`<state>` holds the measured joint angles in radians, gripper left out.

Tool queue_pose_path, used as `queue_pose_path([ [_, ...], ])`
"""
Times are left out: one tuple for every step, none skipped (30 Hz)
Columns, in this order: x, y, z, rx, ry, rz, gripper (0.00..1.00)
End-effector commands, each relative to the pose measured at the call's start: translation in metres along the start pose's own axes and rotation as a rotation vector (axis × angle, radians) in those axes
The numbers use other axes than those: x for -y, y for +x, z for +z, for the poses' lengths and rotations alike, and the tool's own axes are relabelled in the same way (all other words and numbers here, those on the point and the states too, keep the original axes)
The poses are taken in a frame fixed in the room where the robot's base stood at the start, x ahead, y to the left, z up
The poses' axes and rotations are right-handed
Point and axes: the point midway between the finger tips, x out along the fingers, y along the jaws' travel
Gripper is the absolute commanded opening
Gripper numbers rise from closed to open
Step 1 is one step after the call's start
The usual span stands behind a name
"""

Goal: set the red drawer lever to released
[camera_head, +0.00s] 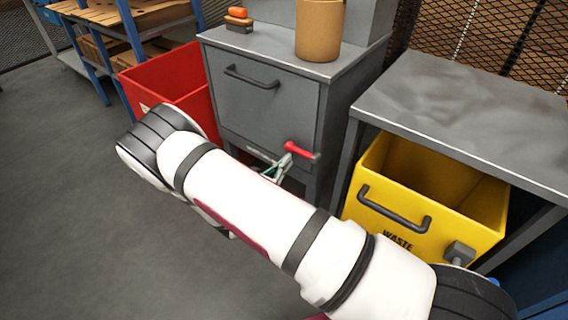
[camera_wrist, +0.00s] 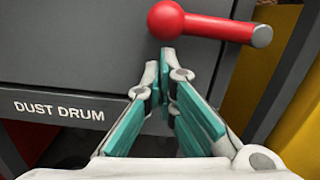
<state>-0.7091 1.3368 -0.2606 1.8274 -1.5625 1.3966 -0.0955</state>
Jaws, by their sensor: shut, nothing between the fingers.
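The red drawer lever (camera_head: 301,151) sits at the lower right of the grey cabinet's drawer front (camera_head: 262,105). In the wrist view the lever (camera_wrist: 205,25) lies nearly level, with its round hub at the left and its grey-tipped end at the right. My gripper (camera_wrist: 166,56) is shut and empty, with its fingertips just below the hub in the picture. I cannot tell whether they touch it. In the head view my gripper (camera_head: 284,163) is small beside the lever, partly hidden by my arm. A "DUST DRUM" label (camera_wrist: 59,110) is left of the fingers.
A red bin (camera_head: 168,80) stands left of the cabinet. A yellow "WASTE" bin (camera_head: 450,217) stands right, under a grey bench (camera_head: 460,105). A tan canister (camera_head: 320,32) and an orange-topped block (camera_head: 238,18) rest on the cabinet. Open floor lies at the left.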

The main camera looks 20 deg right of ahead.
Motion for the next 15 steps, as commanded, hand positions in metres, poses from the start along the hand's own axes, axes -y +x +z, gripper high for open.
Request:
queue_pose_path([
  [-0.0004,0.0000,0.0008,0.000,0.006,0.000,0.00],
  [-0.0005,0.0000,0.0014,0.000,0.012,-0.001,0.00],
  [-0.0009,0.0001,0.0024,0.000,0.020,-0.002,0.00],
  [-0.0012,0.0002,0.0033,0.001,0.028,-0.002,0.00],
  [-0.0014,0.0003,0.0041,0.001,0.036,-0.003,0.00],
  [-0.0016,0.0004,0.0047,0.001,0.045,-0.004,0.00],
  [-0.0017,0.0005,0.0050,0.001,0.049,-0.004,0.00],
  [-0.0018,0.0005,0.0052,0.000,0.052,-0.004,0.00],
  [-0.0020,0.0005,0.0056,0.000,0.057,-0.005,0.00],
  [-0.0021,0.0006,0.0060,0.000,0.061,-0.005,0.00],
  [-0.0023,0.0006,0.0063,0.000,0.065,-0.005,0.00],
  [-0.0025,0.0006,0.0069,0.000,0.071,-0.005,0.00],
  [-0.0027,0.0006,0.0073,0.000,0.075,-0.006,0.00],
  [-0.0029,0.0006,0.0078,0.000,0.080,-0.006,0.00],
  [-0.0031,0.0007,0.0085,0.000,0.087,-0.006,0.00],
])
